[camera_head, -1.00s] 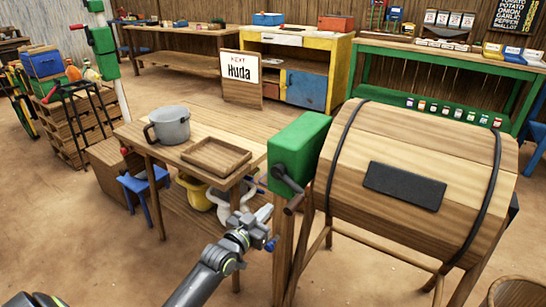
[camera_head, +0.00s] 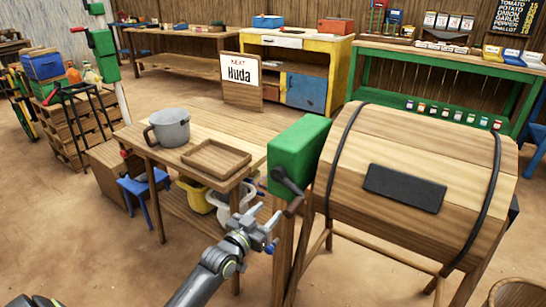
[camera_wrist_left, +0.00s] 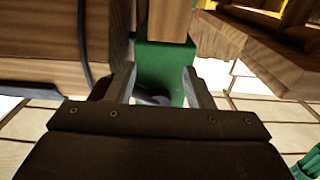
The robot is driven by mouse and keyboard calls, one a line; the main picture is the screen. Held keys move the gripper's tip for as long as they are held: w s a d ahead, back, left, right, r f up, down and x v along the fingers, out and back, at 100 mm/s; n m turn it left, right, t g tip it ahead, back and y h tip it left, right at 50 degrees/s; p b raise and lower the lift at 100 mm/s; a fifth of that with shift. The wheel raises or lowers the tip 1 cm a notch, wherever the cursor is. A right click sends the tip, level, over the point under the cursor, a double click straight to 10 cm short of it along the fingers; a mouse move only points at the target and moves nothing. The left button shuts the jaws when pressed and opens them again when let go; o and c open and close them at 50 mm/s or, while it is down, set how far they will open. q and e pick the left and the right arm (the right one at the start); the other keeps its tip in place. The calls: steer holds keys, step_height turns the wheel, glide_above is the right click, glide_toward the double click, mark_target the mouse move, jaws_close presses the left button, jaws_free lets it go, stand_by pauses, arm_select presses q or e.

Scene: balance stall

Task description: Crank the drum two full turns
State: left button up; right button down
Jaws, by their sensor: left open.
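The wooden drum (camera_head: 420,150) with two black bands and a dark hatch lies on its wooden stand at the right of the head view. A green box (camera_head: 299,146) is fixed at its left end, and it also shows in the left wrist view (camera_wrist_left: 165,65). A dark crank arm (camera_head: 287,181) hangs from the box down to a brown handle (camera_head: 294,206). My left gripper (camera_head: 272,229) is open, just below and left of the handle. In the left wrist view my open jaws (camera_wrist_left: 165,85) face the green box; a dark crank part shows between them. Contact cannot be told.
A wooden table (camera_head: 160,151) left of the drum bears a grey pot (camera_head: 170,128) and a wooden tray (camera_head: 216,159). A blue stool (camera_head: 143,186) and yellow and white containers are under it. A basket (camera_head: 516,292) stands at bottom right.

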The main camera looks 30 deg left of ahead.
arm_select(q)
steer(key=s+p, duration=0.1)
steer(key=s, duration=0.8)
steer(key=shift+a, duration=0.35)
